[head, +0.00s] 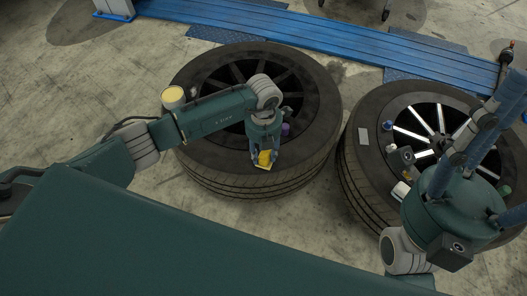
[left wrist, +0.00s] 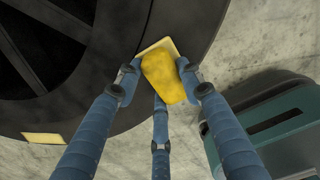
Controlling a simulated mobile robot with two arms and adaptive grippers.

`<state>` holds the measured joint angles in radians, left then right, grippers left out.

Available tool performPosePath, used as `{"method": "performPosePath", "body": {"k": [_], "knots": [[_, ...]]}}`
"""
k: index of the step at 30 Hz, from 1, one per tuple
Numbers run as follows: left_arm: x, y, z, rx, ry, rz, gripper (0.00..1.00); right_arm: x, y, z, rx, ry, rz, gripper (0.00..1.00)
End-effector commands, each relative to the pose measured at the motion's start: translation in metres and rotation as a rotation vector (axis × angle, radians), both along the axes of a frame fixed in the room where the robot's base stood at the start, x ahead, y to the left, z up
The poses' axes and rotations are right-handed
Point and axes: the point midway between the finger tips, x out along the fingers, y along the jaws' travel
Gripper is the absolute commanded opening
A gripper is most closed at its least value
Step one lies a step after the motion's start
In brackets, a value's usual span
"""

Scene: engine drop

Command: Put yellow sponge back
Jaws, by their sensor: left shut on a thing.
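The yellow sponge (head: 265,157) is in my left gripper (head: 264,153), at the front edge of the left tire (head: 215,150). In the left wrist view the sponge (left wrist: 166,78) sits between the blue fingers of my left gripper (left wrist: 163,85), which are shut on it. A pale yellow square (head: 262,167) shows directly by the sponge at the tire's edge. I cannot tell whether the sponge touches it. My right gripper (head: 497,140) is at the right edge of the head view, above the right tire, with its fingers spread and partly cut off.
A yellow-topped tub (head: 173,97) stands at the left tire's left edge, and a purple item (head: 285,129) lies behind my left gripper. The right tire (head: 360,178) bears a grey card (head: 363,137), a blue item (head: 387,125) and other small things. A blue ramp (head: 340,40) crosses behind.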

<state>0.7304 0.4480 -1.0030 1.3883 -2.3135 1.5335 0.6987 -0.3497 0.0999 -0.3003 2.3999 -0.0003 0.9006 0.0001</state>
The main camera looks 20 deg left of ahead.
Motion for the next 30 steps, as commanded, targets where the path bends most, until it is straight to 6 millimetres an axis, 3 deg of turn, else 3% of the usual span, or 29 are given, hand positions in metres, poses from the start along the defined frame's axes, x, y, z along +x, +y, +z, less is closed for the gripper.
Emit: {"method": "performPosePath", "body": {"k": [1,4,15,20,30], "knots": [[0.0,0.0,-0.002,0.0,0.0,0.0,0.4,0.0,0.0,-0.001,0.0,0.001,0.0,0.57],[0.0,0.0,-0.001,0.0,0.0,0.0,0.56,0.0,0.0,-0.001,0.0,0.001,0.0,0.57],[0.0,0.0,-0.003,-0.001,0.0,0.0,0.56,0.0,0.0,-0.006,0.0,0.001,0.0,0.57],[0.001,0.0,0.029,0.0,-0.002,-0.002,0.56,0.002,0.001,0.01,-0.002,0.006,0.0,0.57],[-0.003,0.0,0.054,0.001,-0.001,-0.001,0.56,0.079,0.018,-0.014,-0.111,0.348,-0.02,0.57]]}}
